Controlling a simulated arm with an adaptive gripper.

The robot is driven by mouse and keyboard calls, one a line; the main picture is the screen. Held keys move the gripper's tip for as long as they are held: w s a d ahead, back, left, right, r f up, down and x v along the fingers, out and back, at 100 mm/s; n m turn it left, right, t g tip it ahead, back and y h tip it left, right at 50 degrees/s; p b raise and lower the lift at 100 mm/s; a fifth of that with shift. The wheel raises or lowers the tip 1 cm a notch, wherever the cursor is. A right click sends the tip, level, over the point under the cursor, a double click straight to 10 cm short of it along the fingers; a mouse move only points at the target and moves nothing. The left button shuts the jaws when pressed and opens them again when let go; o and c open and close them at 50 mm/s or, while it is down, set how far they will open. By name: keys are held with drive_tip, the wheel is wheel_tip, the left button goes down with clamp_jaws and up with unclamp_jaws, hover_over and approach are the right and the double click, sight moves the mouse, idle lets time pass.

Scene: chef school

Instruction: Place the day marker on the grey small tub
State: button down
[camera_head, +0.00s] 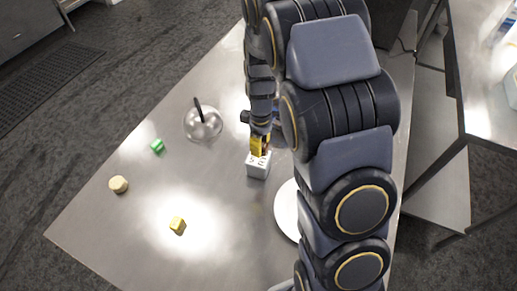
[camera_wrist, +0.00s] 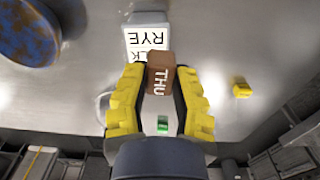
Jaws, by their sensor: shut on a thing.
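The day marker (camera_wrist: 160,75) is a small brown block with white "THU" lettering. My gripper (camera_wrist: 160,92) has its yellow fingers on either side of the marker and is shut on it. The grey small tub (camera_wrist: 147,36) is a pale box with a black-lettered label reading "RYE", just beyond the marker in the wrist view. The marker overlaps the label's near edge there; I cannot tell whether they touch. In the head view the tub (camera_head: 257,170) stands upright on the metal table, directly below my gripper (camera_head: 259,146). The marker is not clear in that view.
A clear dome-like vessel with a dark stick (camera_head: 203,124), a green block (camera_head: 157,146), a beige round piece (camera_head: 118,184) and a yellow block (camera_head: 177,224) lie left of the tub. A white disc (camera_head: 287,210) is partly behind my arm. The table (camera_head: 120,230) between them is clear.

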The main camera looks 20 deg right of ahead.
drive_tip(key=shift+w+d+f, duration=0.15)
drive_tip(key=shift+w+f, duration=0.8)
drive_tip(key=shift+f, duration=0.25)
drive_tip(key=shift+w+f, duration=0.15)
drive_tip(key=shift+f, duration=1.5)
drive_tip(key=shift+f, duration=0.1)
drive_tip(key=c, duration=1)
unclamp_jaws()
drive_tip(key=shift+o, duration=0.2)
wheel_tip(320, 180, up, 11)
drive_tip(key=s+a+r+m, duration=0.2)
drive_tip(key=s+r+m, duration=0.1)
drive_tip(key=s, duration=0.6)
drive_tip(key=s+a+r+m+g, duration=0.1)
drive_tip(key=s+a+r+m, duration=0.1)
drive_tip(key=s+r, duration=0.3)
drive_tip(key=s+a+r+m, duration=0.1)
drive_tip(key=s+r+m, duration=0.3)
drive_tip(key=s, duration=0.9)
drive_tip(key=shift+a+g, duration=0.3)
drive_tip(key=shift+a, duration=0.1)
